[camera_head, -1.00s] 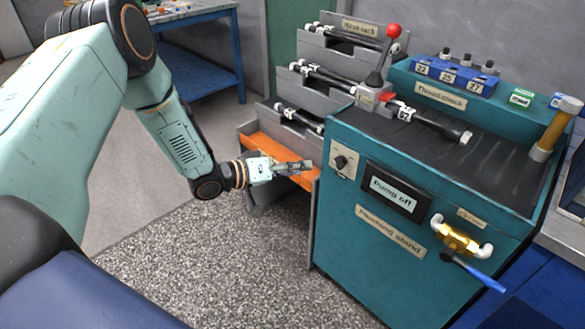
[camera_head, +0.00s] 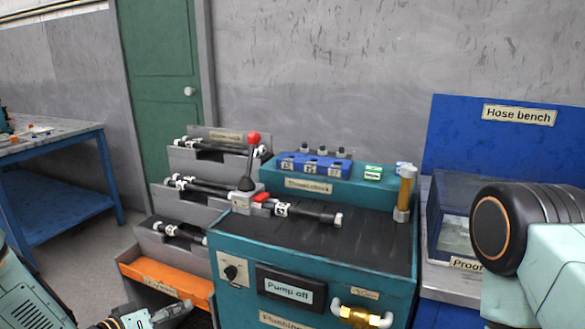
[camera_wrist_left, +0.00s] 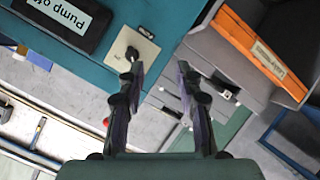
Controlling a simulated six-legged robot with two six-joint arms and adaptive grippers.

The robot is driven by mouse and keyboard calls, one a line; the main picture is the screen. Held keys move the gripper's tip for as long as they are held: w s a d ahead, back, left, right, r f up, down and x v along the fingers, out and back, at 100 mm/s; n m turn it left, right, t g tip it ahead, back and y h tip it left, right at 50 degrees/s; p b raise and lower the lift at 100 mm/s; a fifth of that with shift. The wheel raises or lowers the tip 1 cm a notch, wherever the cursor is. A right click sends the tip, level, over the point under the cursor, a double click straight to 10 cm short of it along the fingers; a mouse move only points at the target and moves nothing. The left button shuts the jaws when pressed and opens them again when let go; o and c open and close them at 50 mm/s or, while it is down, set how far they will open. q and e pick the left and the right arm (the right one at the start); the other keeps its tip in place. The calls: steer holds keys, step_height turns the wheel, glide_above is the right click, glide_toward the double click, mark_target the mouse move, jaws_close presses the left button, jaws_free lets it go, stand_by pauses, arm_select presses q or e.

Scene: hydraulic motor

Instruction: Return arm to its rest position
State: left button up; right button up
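My left gripper (camera_head: 172,314) shows low in the head view, in front of the orange tray (camera_head: 160,276), partly cut by the bottom edge. In the left wrist view its two dark fingers (camera_wrist_left: 160,72) stand apart with nothing between them, so it is open and empty. Beyond them are the stand's front with a black knob (camera_wrist_left: 131,54) and the orange tray. My left forearm (camera_head: 28,297) enters at the bottom left. A dark joint and pale green link of my right arm (camera_head: 520,229) fill the right edge; the right gripper is out of frame.
The teal flushing stand (camera_head: 228,252) has a "Pump off" panel (camera_head: 290,288) and a hose on top. A stepped hose rack (camera_head: 165,202) adjoins its left side. A blue "Hose bench" (camera_head: 463,140) is at right, a blue table (camera_head: 68,202) at far left. Floor between rack and table is clear.

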arm_select(q)
steer(key=s+d+f+g+y, duration=0.25)
steer(key=s+f, duration=0.25)
steer(key=s, duration=0.3)
steer(key=s+d+f+g+y, duration=0.1)
steer(key=s+d+f+g, duration=0.15)
steer(key=s+f, duration=0.5)
steer(key=s+m+g+y, duration=0.1)
steer(key=s+g, duration=0.5)
steer(key=s, duration=1.5)
steer(key=shift+s+r+m+g+y, duration=0.2)
steer(key=shift+m+g+y, duration=0.1)
steer(key=shift+y, duration=0.55)
steer(key=shift+d, duration=0.1)
